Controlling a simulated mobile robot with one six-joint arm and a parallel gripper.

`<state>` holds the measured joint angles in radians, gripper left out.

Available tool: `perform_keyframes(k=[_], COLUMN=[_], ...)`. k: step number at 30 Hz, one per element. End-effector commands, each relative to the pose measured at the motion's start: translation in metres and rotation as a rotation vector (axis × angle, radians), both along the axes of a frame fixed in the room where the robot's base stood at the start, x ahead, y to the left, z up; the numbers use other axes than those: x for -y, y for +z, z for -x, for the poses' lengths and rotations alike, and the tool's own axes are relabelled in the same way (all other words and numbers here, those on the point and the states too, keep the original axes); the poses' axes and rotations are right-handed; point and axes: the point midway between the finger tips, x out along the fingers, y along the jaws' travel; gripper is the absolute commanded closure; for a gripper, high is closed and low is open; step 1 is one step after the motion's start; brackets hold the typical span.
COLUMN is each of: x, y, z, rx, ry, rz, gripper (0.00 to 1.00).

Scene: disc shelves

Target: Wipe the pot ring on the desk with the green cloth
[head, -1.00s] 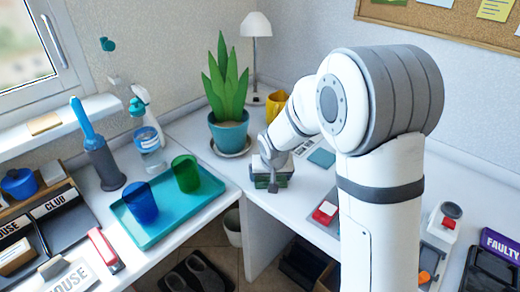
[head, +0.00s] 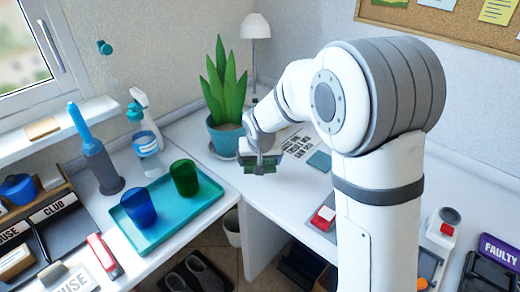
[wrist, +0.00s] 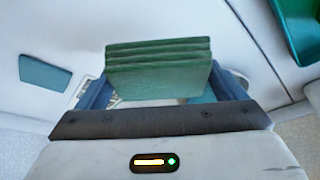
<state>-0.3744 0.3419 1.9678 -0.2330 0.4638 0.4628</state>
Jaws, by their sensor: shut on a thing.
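My gripper (head: 262,160) is above the desk (head: 290,205), near its left edge and just right of the potted plant. It is shut on the green cloth (wrist: 160,68), a folded stack of layers held between the blue fingers in the wrist view. In the head view only a small dark green part of the cloth (head: 258,168) shows under the gripper. Whether the cloth touches the desk I cannot tell. I cannot make out the pot ring in either view; the gripper and cloth cover part of the desk here.
The plant in its teal pot (head: 226,137) stands close behind my gripper, with a lamp (head: 255,45) further back. A teal tray (head: 205,212) with blue and green cups is on the left desk. A flat teal square (head: 319,161) and a printed sheet lie right of the gripper.

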Motion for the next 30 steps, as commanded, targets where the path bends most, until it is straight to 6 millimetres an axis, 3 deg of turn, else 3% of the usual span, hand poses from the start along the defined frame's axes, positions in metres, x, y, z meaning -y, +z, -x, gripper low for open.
perform_keyframes(k=[7,25,30], x=[0.002,0.003,0.009], y=[0.024,0.025,0.036], z=[-0.001,-0.001,-0.002], rx=[0.001,0.0,-0.002], ry=[-0.004,-0.005,-0.009], rz=[0.0,0.0,-0.001], gripper=[0.34,0.34,0.34])
